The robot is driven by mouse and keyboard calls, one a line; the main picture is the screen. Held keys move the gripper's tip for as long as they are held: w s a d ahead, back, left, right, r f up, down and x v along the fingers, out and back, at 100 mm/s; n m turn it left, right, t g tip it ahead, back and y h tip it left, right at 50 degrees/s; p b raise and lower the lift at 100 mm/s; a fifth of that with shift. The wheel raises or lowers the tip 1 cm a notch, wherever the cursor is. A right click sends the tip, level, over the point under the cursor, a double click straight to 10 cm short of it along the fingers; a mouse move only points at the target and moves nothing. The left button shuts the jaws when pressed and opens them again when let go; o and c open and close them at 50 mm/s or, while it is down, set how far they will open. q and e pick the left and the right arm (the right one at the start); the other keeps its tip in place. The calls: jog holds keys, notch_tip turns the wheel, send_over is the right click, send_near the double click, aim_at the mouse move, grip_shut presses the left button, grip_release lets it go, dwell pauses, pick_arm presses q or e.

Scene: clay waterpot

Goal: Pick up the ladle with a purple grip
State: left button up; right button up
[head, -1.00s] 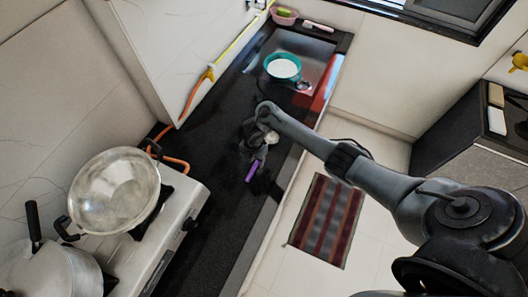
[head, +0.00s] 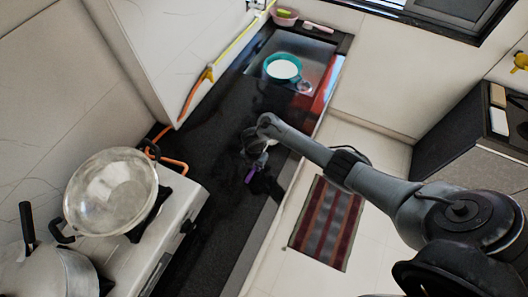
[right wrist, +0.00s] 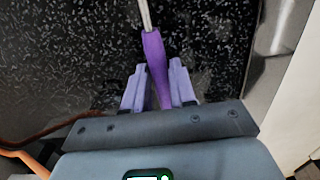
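The ladle's purple grip (head: 250,176) shows on the dark counter in the head view, just below my right gripper (head: 259,161). In the right wrist view, the purple grip (right wrist: 154,58) runs down between the two fingers of my right gripper (right wrist: 158,72), with its metal shaft (right wrist: 145,14) going up out of the frame. The fingers are apart, one on each side of the grip, with narrow gaps showing. The ladle's bowl is hidden or out of frame. My left gripper is not in view.
A teal-rimmed bowl (head: 283,67) stands in the sink area at the back. A stove (head: 150,250) with a metal pan (head: 112,190) and a pot (head: 48,270) is at the left. An orange hose (head: 173,163) lies between. The front counter is clear.

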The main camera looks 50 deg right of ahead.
grip_shut()
jog(key=shift+r, duration=0.1)
jog(key=shift+r, duration=0.45)
jog(key=r+p, duration=0.1)
jog(key=r, duration=0.2)
jog(key=shift+w+d+r+p, duration=0.1)
jog(key=shift+d+r+p, duration=0.1)
jog(key=shift+r+p, duration=0.15)
jog(key=w+d+r, duration=0.1)
jog(key=d+r, duration=0.5)
jog(key=d, duration=0.5)
jog(key=shift+w+r+b, duration=0.15)
jog(key=shift+w+b, duration=0.2)
